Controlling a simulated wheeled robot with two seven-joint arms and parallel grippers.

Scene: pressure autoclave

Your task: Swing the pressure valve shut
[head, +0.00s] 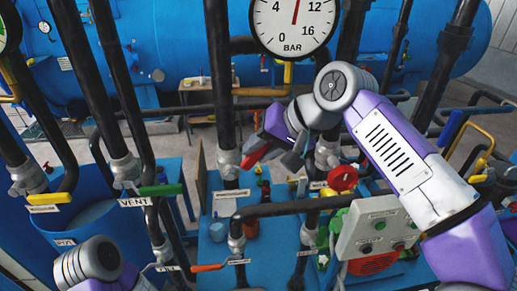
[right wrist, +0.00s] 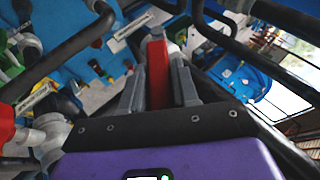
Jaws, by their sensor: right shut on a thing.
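A red lever handle (head: 252,158), which looks like the pressure valve's, shows at the middle of the head view beside a grey valve body (head: 229,163) on a black upright pipe. My right gripper (head: 272,148) reaches it from the right and is shut on it. In the right wrist view the red handle (right wrist: 157,75) stands between the two grey fingers (right wrist: 158,92). The joint between handle and valve is partly hidden by the gripper, and I cannot read the label nearby. My left gripper is out of view; only part of my left arm shows at lower left.
A round pressure gauge (head: 295,24) hangs above. A green-handled vent valve (head: 160,190), a yellow handle (head: 48,198), an orange handle (head: 208,267) and a red wheel (head: 342,178) are around. A control box (head: 377,228) stands right of the pipes. Black pipes crowd the space.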

